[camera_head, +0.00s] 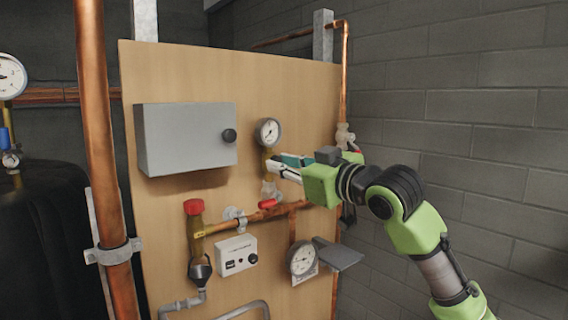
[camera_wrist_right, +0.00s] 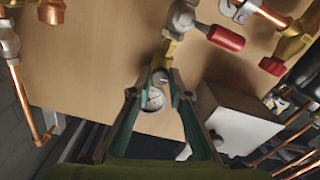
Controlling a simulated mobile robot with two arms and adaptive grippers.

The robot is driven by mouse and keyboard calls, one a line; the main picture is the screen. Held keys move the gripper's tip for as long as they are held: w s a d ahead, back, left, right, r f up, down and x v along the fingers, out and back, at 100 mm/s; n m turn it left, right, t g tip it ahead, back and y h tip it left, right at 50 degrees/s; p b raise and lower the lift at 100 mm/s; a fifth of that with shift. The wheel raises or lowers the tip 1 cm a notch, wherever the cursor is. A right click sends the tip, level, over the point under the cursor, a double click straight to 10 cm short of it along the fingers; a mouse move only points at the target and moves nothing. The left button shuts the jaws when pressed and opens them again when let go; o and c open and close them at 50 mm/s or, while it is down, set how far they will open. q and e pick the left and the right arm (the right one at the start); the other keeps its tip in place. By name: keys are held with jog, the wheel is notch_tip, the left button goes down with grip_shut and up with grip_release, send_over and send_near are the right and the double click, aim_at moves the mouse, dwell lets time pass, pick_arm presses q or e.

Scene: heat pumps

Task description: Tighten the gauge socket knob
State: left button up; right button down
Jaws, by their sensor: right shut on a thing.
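The round white-faced gauge (camera_head: 268,132) stands on a brass socket (camera_head: 267,155) on the wooden board. My right gripper (camera_head: 274,167) comes in from the right, with its fingertips at the socket just below the gauge. In the right wrist view, the gauge (camera_wrist_right: 153,99) shows between the two green fingers, and the right gripper (camera_wrist_right: 161,84) is closed around the small metal knob (camera_wrist_right: 160,76) at the gauge's base. The fingers partly hide the knob. The brass neck (camera_wrist_right: 170,48) leads on to a silver valve body (camera_wrist_right: 183,17). My left gripper is in neither view.
A red lever handle (camera_head: 268,203) sits just below the gripper. A grey box (camera_head: 186,138) with a black knob stands out from the board at left. A second gauge (camera_head: 300,260) is lower down. A brick wall (camera_head: 480,130) is at right.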

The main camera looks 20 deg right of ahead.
jog(key=shift+m, duration=0.6)
jog(key=shift+f, duration=0.1)
jog(key=c, duration=1.9)
grip_release()
jog(key=v, duration=1.2)
